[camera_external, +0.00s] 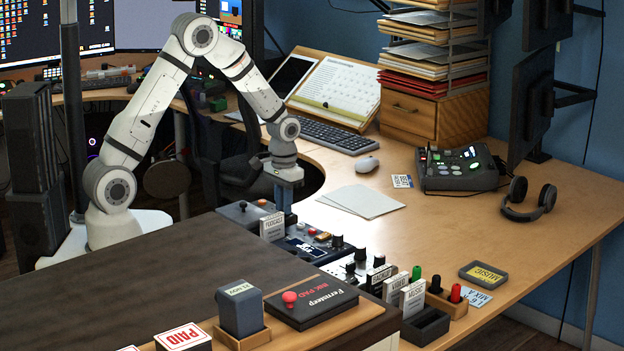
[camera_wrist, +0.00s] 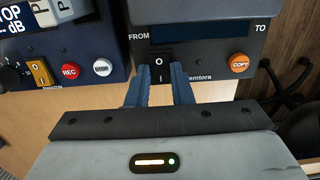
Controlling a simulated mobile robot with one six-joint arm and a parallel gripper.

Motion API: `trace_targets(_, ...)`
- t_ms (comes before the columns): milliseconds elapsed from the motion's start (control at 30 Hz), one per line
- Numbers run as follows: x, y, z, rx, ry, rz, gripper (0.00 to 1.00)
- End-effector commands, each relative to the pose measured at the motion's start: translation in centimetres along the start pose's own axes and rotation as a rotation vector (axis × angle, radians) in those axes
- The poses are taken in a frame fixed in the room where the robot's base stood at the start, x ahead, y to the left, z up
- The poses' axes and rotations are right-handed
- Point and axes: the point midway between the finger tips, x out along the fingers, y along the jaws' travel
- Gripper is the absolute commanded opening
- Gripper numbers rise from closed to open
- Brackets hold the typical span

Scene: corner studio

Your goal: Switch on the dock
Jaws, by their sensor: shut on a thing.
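The dock (camera_wrist: 210,42) is a dark box in the wrist view, marked FROM and TO, with an orange COPY button (camera_wrist: 239,63). Its black rocker switch (camera_wrist: 158,66) is at the front, with O above I. I cannot tell which side is pressed in. My gripper (camera_wrist: 160,75) has its two blue fingers on either side of the switch, shut on it. In the external view the dock (camera_external: 240,213) stands at the left end of the row of devices, and my gripper (camera_external: 284,208) points down at its right side.
Left of the dock in the wrist view is another device (camera_wrist: 60,55) with REC and STOP buttons and an orange rocker switch. In the external view a notice card (camera_external: 272,227) stands close to my gripper. White papers (camera_external: 362,201) lie on the desk to the right.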

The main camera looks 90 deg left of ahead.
Motion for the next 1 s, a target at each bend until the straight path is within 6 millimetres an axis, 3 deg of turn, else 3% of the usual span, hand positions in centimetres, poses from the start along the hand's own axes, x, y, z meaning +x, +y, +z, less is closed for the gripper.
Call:
trace_targets(333,-0.11,-0.04,-0.64,-0.001,-0.212,0.000,0.00)
trace_targets(733,0.04,-0.03,-0.69,0.000,-0.243,0.000,0.00)
trace_targets(767,0.04,-0.03,-0.69,0.000,-0.243,0.000,0.21)
trace_targets(1000,0.05,-0.02,-0.69,0.000,-0.243,0.000,0.41)
